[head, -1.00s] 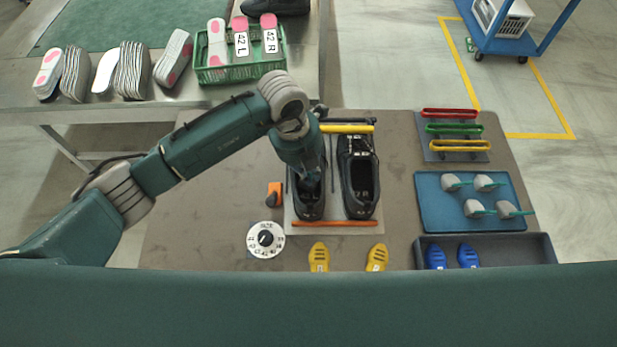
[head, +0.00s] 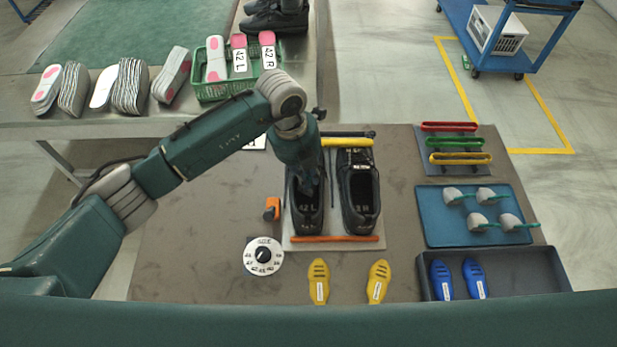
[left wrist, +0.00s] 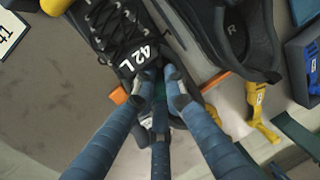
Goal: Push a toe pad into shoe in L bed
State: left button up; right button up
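Two black shoes lie side by side in the bed, a light plate (head: 333,243) with a yellow bar across its top and an orange bar across its bottom. My left gripper (left wrist: 161,88) points down into the opening of the left shoe (head: 305,218), marked 42 L. In the left wrist view its fingers close around a small green piece, seemingly a toe pad's handle; the pad itself is hidden. The right shoe (head: 359,214) stands beside it with its opening clear. Several grey toe pads (head: 453,195) with green handles lie on a blue tray (head: 432,232). My right gripper is out of view.
A dial (head: 263,257) and an orange block (head: 272,209) are left of the bed. Yellow shoe-shaped pieces (head: 318,281) lie below it. A dark bin (head: 520,275) holds blue ones. Coloured bars (head: 458,158) sit at upper right. The left mat area is clear.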

pick_arm(q)
jog(key=o, duration=0.4)
jog(key=shift+a+f, duration=0.5)
jog(key=shift+f, duration=0.15)
jog(key=shift+w+f, duration=0.1)
jog(key=shift+w, duration=0.3)
jog(key=shift+w+d, duration=0.1)
jog(key=shift+d+r, duration=0.15)
jog(key=shift+r, duration=0.15)
jog(key=shift+r, duration=0.1)
jog(key=shift+s+d+r+p, duration=0.1)
jog(key=shift+s+r+p, duration=0.05)
jog(key=shift+s+p, duration=0.4)
jog(key=shift+s+r+p, duration=0.15)
jog(key=shift+s+p, duration=0.25)
jog(key=shift+s, duration=0.2)
jog(key=shift+r, duration=0.1)
jog(key=shift+r+p, duration=0.85)
jog(key=shift+r, duration=0.55)
jog(key=shift+r, duration=0.1)
